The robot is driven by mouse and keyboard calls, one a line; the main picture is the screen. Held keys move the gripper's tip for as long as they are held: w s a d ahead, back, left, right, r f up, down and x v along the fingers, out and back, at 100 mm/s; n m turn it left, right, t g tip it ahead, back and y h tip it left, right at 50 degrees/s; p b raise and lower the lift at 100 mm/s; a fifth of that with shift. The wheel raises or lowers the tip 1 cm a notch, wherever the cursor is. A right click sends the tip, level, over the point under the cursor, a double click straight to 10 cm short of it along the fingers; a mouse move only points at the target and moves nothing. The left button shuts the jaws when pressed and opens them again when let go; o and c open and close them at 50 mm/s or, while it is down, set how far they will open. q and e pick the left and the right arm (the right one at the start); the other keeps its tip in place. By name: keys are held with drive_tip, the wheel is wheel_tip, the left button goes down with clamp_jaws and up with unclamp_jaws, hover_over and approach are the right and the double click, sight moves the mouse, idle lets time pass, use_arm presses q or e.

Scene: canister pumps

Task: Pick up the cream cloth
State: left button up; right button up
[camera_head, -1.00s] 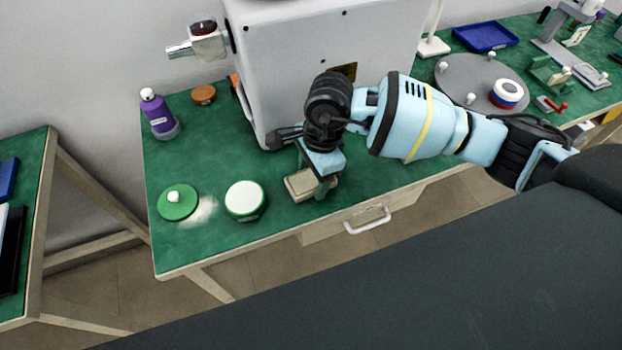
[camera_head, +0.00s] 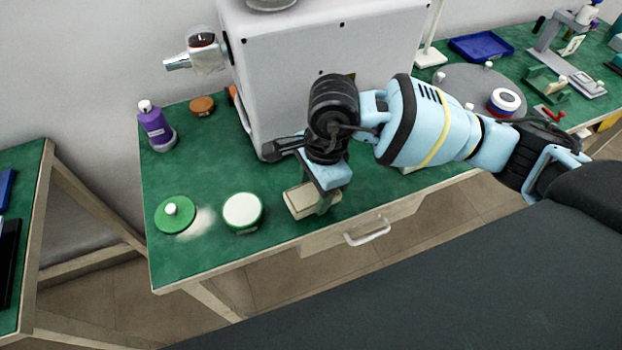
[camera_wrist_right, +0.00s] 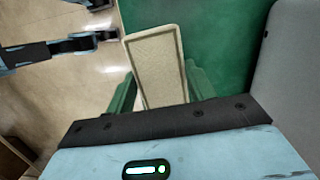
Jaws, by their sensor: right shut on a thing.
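The cream cloth (camera_head: 302,202) is a flat, pale rectangular pad with a darker border line. It is at the front edge of the green bench, below the grey machine, in the head view. My right gripper (camera_head: 322,203) points down and is shut on it. In the right wrist view the cloth (camera_wrist_right: 157,65) reaches out from between the green fingers of the gripper (camera_wrist_right: 160,90). Its near end is hidden by the gripper body. I cannot tell clearly whether it touches the bench top. My left gripper does not show in the head view.
A green-sided tin with a white top (camera_head: 242,211) stands left of the cloth. A green knobbed lid (camera_head: 175,213) lies by spilled white powder (camera_head: 200,222). A purple bottle (camera_head: 154,124) stands behind. The grey machine (camera_head: 290,70) is close behind my gripper. A drawer handle (camera_head: 368,234) juts out below.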

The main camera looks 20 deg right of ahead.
drive_tip(key=s+a+r, duration=0.1)
drive_tip(key=s+a, duration=0.1)
drive_tip(key=s, duration=1)
drive_tip(key=shift+s+a+b, duration=0.15)
drive_tip(key=shift+s+b, duration=0.2)
drive_tip(key=shift+b, duration=0.05)
drive_tip(key=shift+r, duration=0.1)
